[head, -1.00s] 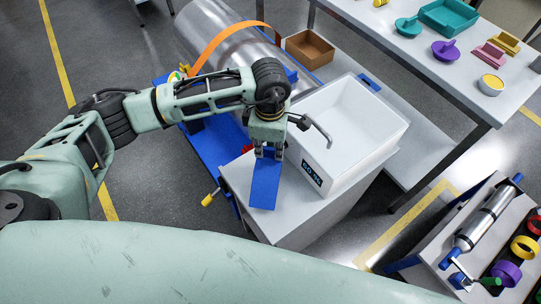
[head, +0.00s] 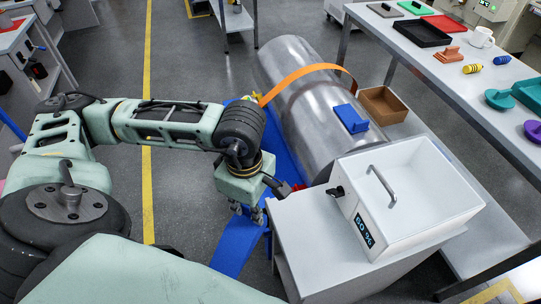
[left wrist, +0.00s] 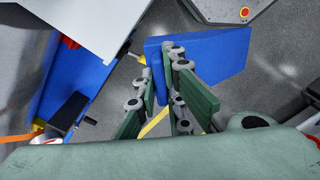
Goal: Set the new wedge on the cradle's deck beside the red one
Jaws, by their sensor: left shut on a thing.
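My left gripper (head: 248,212) is shut on a long blue wedge (head: 235,248), which hangs down from the fingers, just left of the grey cabinet. The left wrist view shows the wedge (left wrist: 215,50) between the fingers (left wrist: 170,95), sticking out to the right. The blue cradle (head: 278,140) stands beyond, under a big metal cylinder (head: 300,95); my arm hides much of its deck. Part of the blue cradle shows at left in the left wrist view (left wrist: 85,45). The red wedge (head: 284,190) shows only partly, beside my gripper at the cylinder's near end. My right gripper is out of view.
A grey cabinet (head: 310,245) with a white bin (head: 410,195) stands right of my gripper. An orange strap (head: 305,74) crosses the cylinder, and a blue block (head: 351,118) shows on its right side. A brown box (head: 385,104) lies behind. Open floor lies left.

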